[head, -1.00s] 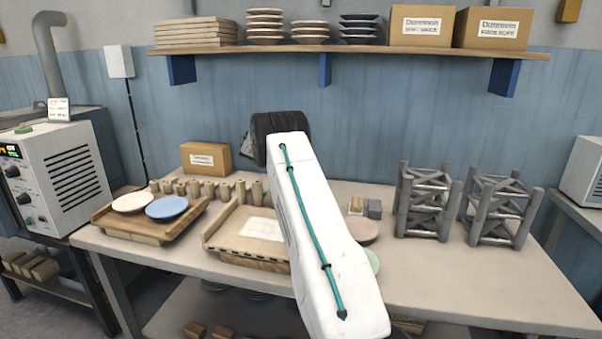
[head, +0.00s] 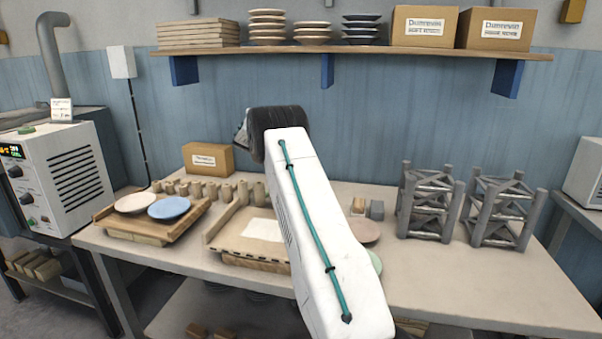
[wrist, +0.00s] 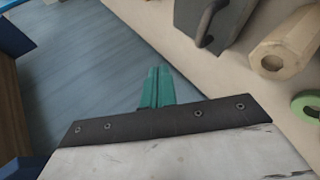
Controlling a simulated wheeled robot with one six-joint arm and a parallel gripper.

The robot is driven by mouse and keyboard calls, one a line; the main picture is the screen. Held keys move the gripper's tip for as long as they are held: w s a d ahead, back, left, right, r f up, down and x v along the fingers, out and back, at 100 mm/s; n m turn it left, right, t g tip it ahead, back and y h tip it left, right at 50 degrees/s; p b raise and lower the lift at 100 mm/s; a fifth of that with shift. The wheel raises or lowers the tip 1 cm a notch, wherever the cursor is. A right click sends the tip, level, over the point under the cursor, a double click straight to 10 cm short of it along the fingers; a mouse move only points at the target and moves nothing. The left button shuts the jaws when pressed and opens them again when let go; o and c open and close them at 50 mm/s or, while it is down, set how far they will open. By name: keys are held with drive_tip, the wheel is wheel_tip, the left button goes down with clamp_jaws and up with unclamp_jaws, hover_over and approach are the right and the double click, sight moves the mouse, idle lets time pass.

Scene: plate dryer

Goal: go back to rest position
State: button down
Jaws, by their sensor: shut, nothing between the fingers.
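My gripper shows in the wrist view, where its green fingers (wrist: 157,87) are together with nothing between them. They point out over the blue wall and the pale tabletop edge, and touch nothing there. In the head view my white arm link stands raised over the middle of the table (head: 480,285); the gripper itself is hidden behind it. The arm covers part of a pinkish plate (head: 366,231) and a pale green plate (head: 375,262).
A wooden tray (head: 110,226) holds a white plate (head: 134,202) and a blue plate (head: 169,207). Two grey racks (head: 425,205) stand at right. A shelf (head: 350,50) with plates and boxes hangs above. A white machine (head: 60,180) stands at left.

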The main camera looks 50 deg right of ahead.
drive_tip(key=w+a, duration=0.1)
drive_tip(key=a, duration=0.1)
drive_tip(key=w+a+r, duration=0.1)
drive_tip(key=w+a, duration=0.3)
drive_tip(key=shift+r, duration=0.4)
